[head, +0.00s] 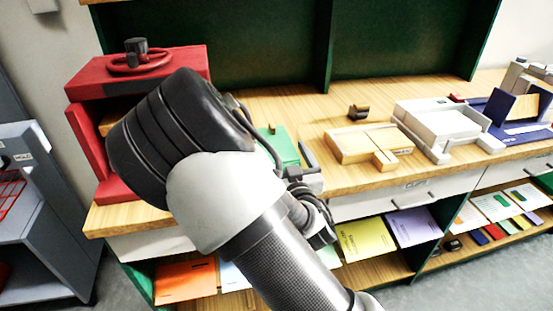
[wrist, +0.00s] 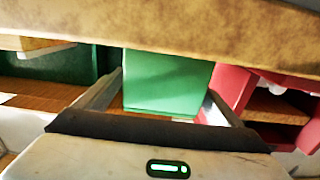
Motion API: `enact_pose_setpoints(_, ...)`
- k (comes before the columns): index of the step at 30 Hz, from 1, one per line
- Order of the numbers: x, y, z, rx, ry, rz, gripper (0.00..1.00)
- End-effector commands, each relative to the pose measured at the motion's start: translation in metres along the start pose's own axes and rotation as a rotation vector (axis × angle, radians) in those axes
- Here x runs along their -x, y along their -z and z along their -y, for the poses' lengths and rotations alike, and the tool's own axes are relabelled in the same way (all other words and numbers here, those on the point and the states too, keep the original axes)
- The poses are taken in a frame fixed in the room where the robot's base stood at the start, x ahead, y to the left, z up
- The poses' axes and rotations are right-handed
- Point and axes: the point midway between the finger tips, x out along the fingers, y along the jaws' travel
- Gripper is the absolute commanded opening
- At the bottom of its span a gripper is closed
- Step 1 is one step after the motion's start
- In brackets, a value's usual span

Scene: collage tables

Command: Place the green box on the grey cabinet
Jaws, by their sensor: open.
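The green box (wrist: 168,82) stands between the two fingers of my gripper (wrist: 165,90) in the wrist view. The fingers are spread on its left and right, and I cannot tell whether either touches it. In the head view the green box (head: 284,146) lies on the wooden table, partly hidden behind my arm. My gripper is mostly hidden there. The grey cabinet (head: 52,148) stands at the far left of the head view, apart from the table, with its top partly in view.
A red stand (head: 140,72) sits on the table's left end, between the green box and the cabinet. Wooden blocks (head: 362,145) and a white device (head: 437,122) are to the right. Coloured sheets (head: 361,238) lie on the shelf below. A tan surface (wrist: 220,28) crosses the wrist view's top.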

Motion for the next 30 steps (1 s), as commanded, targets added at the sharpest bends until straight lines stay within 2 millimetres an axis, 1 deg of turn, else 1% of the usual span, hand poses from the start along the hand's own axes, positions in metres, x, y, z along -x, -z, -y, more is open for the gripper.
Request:
enact_pose_setpoints(1,-0.009,-0.001,0.003,0.005,0.004,-0.002,0.89)
enact_pose_setpoints(3,-0.019,-0.001,0.003,0.002,0.003,-0.002,0.89)
enact_pose_setpoints(6,-0.03,-0.001,0.002,0.003,0.001,-0.002,0.89)
enact_pose_setpoints(9,-0.035,-0.001,0.002,0.001,0.001,0.0,0.89)
enact_pose_setpoints(15,-0.035,-0.001,0.002,0.0,0.001,0.0,0.89)
enact_pose_setpoints(17,-0.035,-0.001,0.002,0.0,0.001,0.0,0.79)
enact_pose_setpoints(18,-0.035,-0.001,0.002,0.0,0.001,0.0,0.72)
enact_pose_setpoints(24,-0.035,0.0,0.002,0.0,0.001,-0.002,0.39)
enact_pose_setpoints(30,-0.035,0.0,0.002,0.0,0.001,-0.002,0.39)
